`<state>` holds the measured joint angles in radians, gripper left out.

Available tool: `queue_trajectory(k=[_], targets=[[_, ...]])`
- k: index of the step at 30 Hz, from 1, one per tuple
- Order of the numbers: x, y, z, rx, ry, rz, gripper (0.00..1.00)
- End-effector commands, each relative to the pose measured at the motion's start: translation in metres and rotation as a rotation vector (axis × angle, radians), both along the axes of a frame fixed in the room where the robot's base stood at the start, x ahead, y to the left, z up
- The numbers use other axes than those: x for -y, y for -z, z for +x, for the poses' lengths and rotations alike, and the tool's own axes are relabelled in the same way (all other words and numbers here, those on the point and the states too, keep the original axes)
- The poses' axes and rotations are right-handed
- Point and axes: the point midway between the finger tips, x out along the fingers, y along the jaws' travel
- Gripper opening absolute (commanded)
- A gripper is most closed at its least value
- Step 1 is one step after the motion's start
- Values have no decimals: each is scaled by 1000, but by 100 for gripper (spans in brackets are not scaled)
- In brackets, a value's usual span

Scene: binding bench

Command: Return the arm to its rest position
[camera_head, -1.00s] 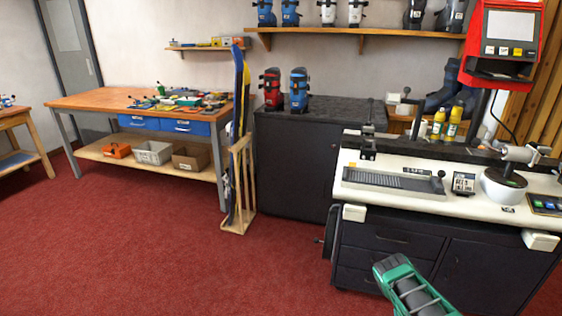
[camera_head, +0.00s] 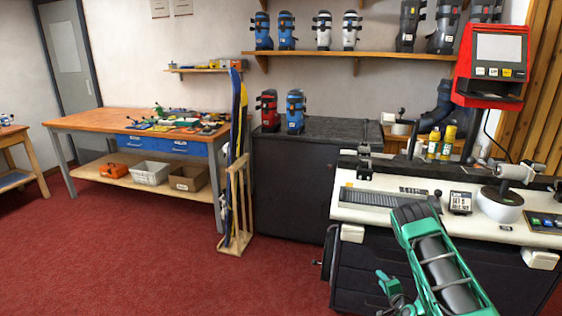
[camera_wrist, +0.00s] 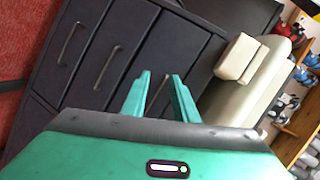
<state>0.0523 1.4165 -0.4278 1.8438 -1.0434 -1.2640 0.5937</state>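My green arm (camera_head: 440,262) shows at the lower right of the head view, raised and bent in front of the white-topped workbench machine (camera_head: 372,212). In the wrist view my gripper (camera_wrist: 159,76) has its two green fingers apart with nothing held between them. It points at the dark drawer cabinet (camera_wrist: 110,55) under the machine's white top. A gap of air seems to separate the fingers from the drawer fronts.
A dark cabinet (camera_head: 290,180) holds a red boot (camera_head: 267,110) and a blue boot (camera_head: 296,112). Skis (camera_head: 236,150) stand in a wooden rack. A wooden workbench (camera_head: 100,121) is at the left. Red carpet (camera_head: 150,265) is clear at the front left.

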Motion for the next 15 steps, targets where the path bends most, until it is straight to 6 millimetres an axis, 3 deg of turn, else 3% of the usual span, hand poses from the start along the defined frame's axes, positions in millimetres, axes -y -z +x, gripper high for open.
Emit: queue_trajectory(k=[1, 6, 15], targets=[[0, -20, 8, -10, -21, -23, 26], [-3, -66, 17, -79, -104, -115, 26], [-1, -144, 7, -219, -229, -267, 26]])
